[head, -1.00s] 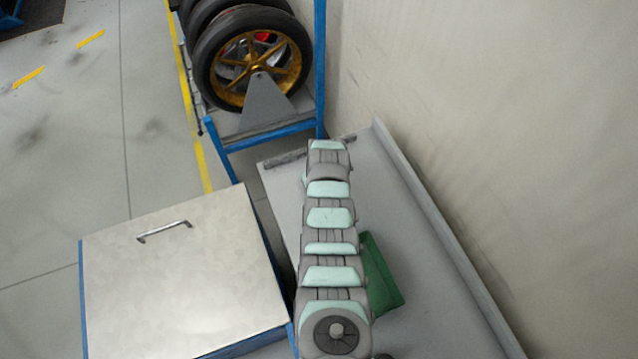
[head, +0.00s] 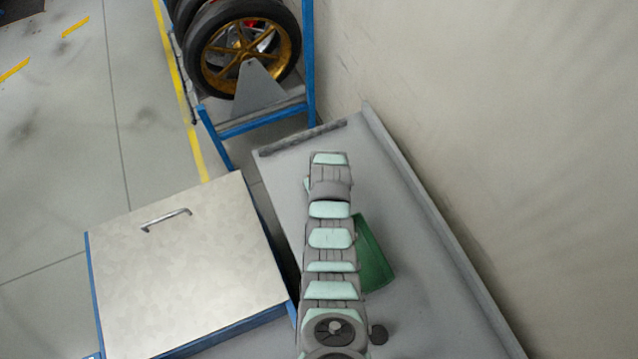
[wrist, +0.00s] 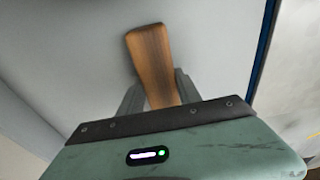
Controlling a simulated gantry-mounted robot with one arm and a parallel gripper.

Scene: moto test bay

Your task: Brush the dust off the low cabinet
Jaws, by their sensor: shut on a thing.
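A wooden brush handle (wrist: 152,55) stands between the two grey fingers of my gripper (wrist: 158,88) in the wrist view. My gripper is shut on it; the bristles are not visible. In the head view my arm hides the gripper and the brush. The arm lies over a long grey top (head: 425,290) with a raised edge along the wall. It looks like the low cabinet's top, though I cannot be sure. A dark grey strip (head: 300,138) runs along its far end; I cannot tell if it is dust.
A green open bin (head: 373,255) sits on the grey top, just right of my arm. A blue-framed unit with a pale metal lid (head: 190,265) and handle stands at left. A blue rack with wheels (head: 245,55) stands beyond. The wall bounds the right side.

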